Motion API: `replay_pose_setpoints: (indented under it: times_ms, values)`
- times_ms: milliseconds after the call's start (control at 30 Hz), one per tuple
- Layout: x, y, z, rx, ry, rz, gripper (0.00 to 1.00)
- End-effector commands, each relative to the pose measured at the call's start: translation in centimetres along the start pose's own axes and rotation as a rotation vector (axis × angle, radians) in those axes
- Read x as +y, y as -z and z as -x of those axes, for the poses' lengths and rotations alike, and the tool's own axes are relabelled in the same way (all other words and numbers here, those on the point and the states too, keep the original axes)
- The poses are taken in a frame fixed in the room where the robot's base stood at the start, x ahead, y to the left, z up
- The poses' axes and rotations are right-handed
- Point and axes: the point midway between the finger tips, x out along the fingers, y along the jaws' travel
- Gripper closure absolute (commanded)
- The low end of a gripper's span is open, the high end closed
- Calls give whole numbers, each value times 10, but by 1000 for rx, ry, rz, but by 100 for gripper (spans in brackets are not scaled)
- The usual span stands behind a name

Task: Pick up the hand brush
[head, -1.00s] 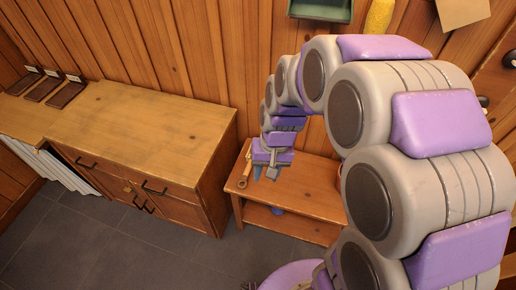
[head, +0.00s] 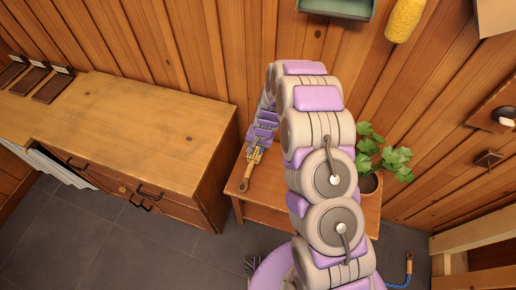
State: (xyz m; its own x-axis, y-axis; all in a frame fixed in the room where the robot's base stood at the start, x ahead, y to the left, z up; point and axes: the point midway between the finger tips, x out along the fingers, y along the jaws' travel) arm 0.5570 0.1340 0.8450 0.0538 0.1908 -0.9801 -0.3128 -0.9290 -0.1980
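The hand brush (head: 246,181) has a light wooden handle. It lies near the left end of the low wooden table, its handle toward the front edge. My gripper (head: 257,150) is at the far end of the brush, very close to it or over it in the picture. The fingers are small and overlap the brush there, so I cannot tell whether they touch it or are open or shut. The brush's far end is partly hidden by the gripper.
The low wooden table (head: 266,212) is partly hidden by my arm. A potted plant (head: 370,183) stands at its right end. A long wooden cabinet (head: 145,125) stands to the left. A green tray (head: 337,8) and a yellow object (head: 404,20) are on the back wall.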

Motion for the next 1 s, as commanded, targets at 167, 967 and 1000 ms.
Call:
replay_pose_setpoints:
  times_ms: [167,967,1000]
  values:
    - [4,4,-20,12,-4,-17,62]
    - [5,6,-140,11,-6,-18,62]
    - [5,6,-142,12,-5,-18,62]
